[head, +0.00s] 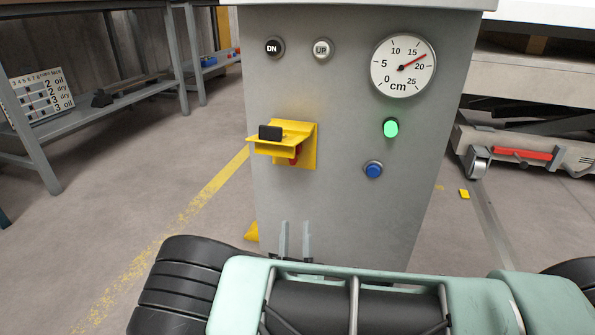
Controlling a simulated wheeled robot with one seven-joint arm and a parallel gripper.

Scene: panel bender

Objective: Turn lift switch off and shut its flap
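The lift switch (294,156) shows as a red part on the grey cabinet front, mostly hidden beneath a yellow flap (270,148). The flap sticks out from its yellow backing plate (310,150), raised over the red part, with a black block (270,132) on its top. I cannot tell the switch's position. My gripper (295,224) shows as two thin grey fingers pointing up, below the yellow flap and apart from it. The fingers are spread with nothing between them.
The cabinet also carries DN (273,47) and UP (321,49) buttons, a cm gauge (403,66) reading about 18, a bright green lamp (391,128) and a blue button (373,170). A shelf rack (100,100) stands left. Floor beside the cabinet is mostly clear.

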